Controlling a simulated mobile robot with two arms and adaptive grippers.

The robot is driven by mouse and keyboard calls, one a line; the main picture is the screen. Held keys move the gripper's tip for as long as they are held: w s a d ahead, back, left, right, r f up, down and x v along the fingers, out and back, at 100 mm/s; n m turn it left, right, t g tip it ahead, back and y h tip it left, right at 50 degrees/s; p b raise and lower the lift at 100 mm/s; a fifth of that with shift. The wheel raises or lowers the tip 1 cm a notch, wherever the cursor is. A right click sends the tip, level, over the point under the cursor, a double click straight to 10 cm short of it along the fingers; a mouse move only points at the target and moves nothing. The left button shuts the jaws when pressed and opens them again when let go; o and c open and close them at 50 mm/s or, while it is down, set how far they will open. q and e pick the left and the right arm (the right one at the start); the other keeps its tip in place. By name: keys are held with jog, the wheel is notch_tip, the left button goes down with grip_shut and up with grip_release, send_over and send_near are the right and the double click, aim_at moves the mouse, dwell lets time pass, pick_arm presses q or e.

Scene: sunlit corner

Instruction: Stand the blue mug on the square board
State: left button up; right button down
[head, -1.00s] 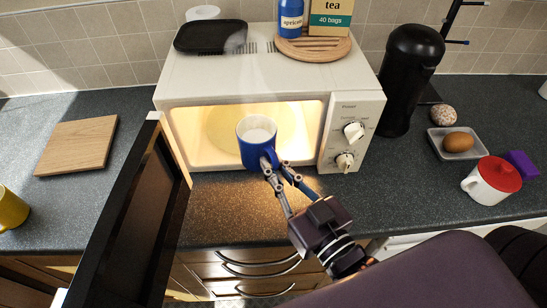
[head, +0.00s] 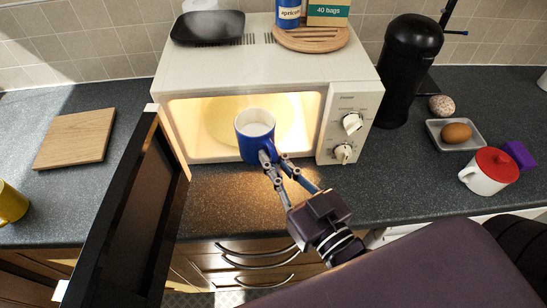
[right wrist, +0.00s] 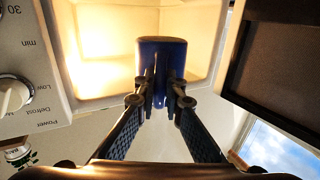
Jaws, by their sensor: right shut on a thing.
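The blue mug (head: 252,147) is upright, with white inside, held in front of the open, lit microwave. My right gripper (head: 274,166) is shut on its handle side. In the right wrist view the mug (right wrist: 161,58) shows dark between the fingertips of the gripper (right wrist: 161,90). The square wooden board (head: 76,138) lies flat and bare on the counter at the left, beyond the open microwave door. My left gripper is not in view.
The open microwave door (head: 127,205) stands between the mug and the board. The microwave (head: 265,75) carries a black tray (head: 208,27) and a round board (head: 311,39). A yellow mug (head: 10,204) is at the left edge.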

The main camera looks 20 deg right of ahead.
jog(key=shift+d+r, duration=0.1)
jog(key=s+d+f+m+h, duration=0.2)
jog(key=d+f+h, duration=0.1)
jog(key=d, duration=0.2)
jog(key=shift+s+d, duration=0.2)
jog(key=shift+d, duration=0.05)
